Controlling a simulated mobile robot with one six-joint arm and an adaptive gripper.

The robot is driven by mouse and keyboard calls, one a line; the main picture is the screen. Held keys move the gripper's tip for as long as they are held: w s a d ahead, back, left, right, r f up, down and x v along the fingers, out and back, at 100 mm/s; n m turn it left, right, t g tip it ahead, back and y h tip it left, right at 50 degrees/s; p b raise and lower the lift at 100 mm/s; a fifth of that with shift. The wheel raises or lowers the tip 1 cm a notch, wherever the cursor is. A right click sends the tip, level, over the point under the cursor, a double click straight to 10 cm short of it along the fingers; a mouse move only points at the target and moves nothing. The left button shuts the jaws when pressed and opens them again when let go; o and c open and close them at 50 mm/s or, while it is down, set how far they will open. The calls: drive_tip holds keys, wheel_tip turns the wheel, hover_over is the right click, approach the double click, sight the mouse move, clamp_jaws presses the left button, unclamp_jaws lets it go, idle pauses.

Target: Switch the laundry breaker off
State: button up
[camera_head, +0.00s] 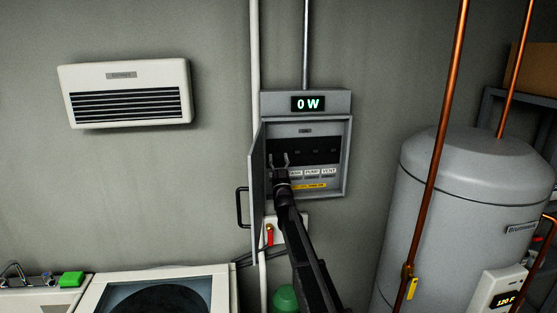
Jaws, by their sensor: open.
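The grey breaker box (347,165) is on the wall at the centre, its door (257,190) swung open to the left. Inside is a dark row of breakers (318,151) above white labels. The PUMP (311,171) and VENT (329,171) labels are readable; the label left of PUMP is too small to read surely. My gripper (279,159) is open, its two fingers pointing up in front of the left end of the breaker row. It hides the leftmost breaker and label there. I cannot tell whether it touches a switch, nor the switch positions.
A display reading 0 W (308,104) tops the box. The open door and its black handle (241,207) stand left of my arm. A white pipe (255,60) runs close by. A grey tank (440,220) and copper pipes (446,110) are at right. A washer (218,286) is below left.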

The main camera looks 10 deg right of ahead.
drive_tip(key=shift+r+p, duration=0.15)
drive_tip(key=shift+p, duration=0.3)
drive_tip(key=shift+s+r+g+p, duration=0.15)
drive_tip(key=shift+r+g+p, duration=0.1)
drive_tip(key=shift+g+p, duration=0.55)
drive_tip(key=g+p, duration=0.1)
drive_tip(key=p, duration=0.1)
drive_tip(key=shift+r+p, duration=0.2)
drive_tip(key=shift+p, duration=0.2)
drive_tip(key=shift+g+p, duration=0.7)
drive_tip(key=b+v, duration=0.6)
drive_tip(key=v, duration=0.8)
drive_tip(key=s+f+g+b, duration=0.2)
drive_tip(key=s+f+g, duration=0.1)
drive_tip(key=f, duration=0.6)
drive_tip(key=s+f+g+b, duration=0.2)
drive_tip(key=f+g, duration=0.4)
drive_tip(key=f, duration=0.4)
drive_tip(key=shift+s, duration=0.6)
